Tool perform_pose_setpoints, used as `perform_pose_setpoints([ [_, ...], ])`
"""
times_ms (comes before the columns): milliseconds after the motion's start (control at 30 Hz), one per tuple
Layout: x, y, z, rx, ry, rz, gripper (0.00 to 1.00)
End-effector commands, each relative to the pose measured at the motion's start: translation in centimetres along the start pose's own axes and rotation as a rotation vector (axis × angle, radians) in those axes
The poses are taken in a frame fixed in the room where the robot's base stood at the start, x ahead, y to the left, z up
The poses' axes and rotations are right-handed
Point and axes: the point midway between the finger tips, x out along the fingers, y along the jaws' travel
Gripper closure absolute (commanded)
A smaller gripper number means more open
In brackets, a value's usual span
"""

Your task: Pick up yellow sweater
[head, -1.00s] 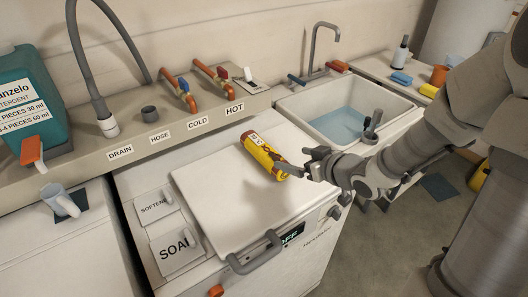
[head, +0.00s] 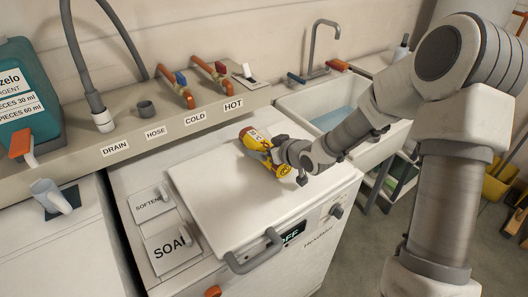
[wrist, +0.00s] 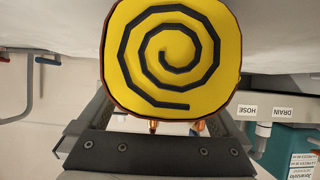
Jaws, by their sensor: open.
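The yellow sweater (head: 253,139) appears as a rolled yellow bundle with reddish-brown and pale patches. It lies on the white washer lid, near its back right. In the wrist view its round yellow end (wrist: 130,50) faces the camera, with a dark spiral on it. My gripper (head: 270,153) is open at the right end of the roll, very close to it. In the wrist view the roll's end sits between and beyond the two spread fingers. Whether the fingers touch it I cannot tell.
The washer lid (head: 215,205) is otherwise clear, with a grey handle (head: 255,255) in front. Behind it is a ledge with orange taps (head: 180,88). A sink (head: 325,102) with water stands at the right. A teal detergent jug (head: 25,90) stands at the left.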

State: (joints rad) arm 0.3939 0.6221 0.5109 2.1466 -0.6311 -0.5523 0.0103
Motion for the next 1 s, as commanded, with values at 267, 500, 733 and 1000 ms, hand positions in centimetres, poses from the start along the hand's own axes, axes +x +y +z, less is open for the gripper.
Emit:
perform_pose_setpoints([
  [267, 0.48, 0.03, -0.02, 0.000, 0.000, 0.001, 0.00],
  [500, 0.46, 0.02, -0.03, 0.000, 0.000, 0.001, 0.41],
  [733, 0.45, 0.02, -0.03, 0.000, 0.001, 0.001, 0.83],
  [1000, 0.44, 0.03, -0.11, -0.001, 0.002, 0.001, 1.00],
])
